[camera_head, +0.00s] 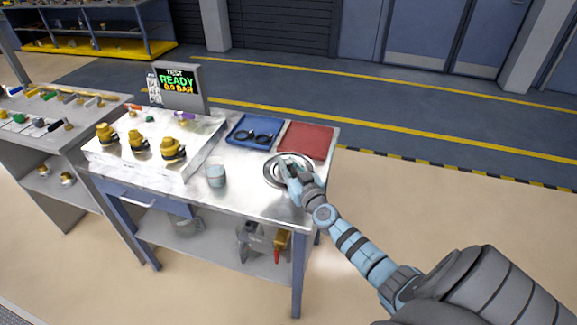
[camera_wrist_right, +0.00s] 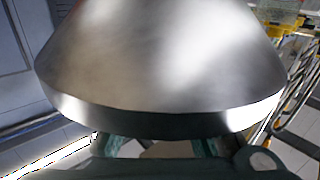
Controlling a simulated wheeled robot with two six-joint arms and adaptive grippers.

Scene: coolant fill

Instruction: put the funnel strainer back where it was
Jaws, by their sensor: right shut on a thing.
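The funnel strainer (camera_head: 270,173) is a round, shiny metal piece over the right end of the workbench (camera_head: 240,203), in front of the red tray. In the right wrist view it fills the upper middle as a wide metal cone (camera_wrist_right: 160,60) with a rim band. My right gripper (camera_head: 289,166) reaches in from the lower right and is shut on the funnel strainer. Its fingers (camera_wrist_right: 158,146) show at the bottom of the wrist view, partly hidden by the rim. I cannot tell whether the strainer touches the bench. My left gripper is not in view.
A blue tray (camera_head: 233,137) with black rings and a red tray (camera_head: 307,140) lie at the back. A grey cup (camera_head: 216,176) stands left of the strainer. Yellow-capped fittings (camera_head: 138,143) and a test display (camera_head: 177,84) are further left. Bare metal lies around the cup.

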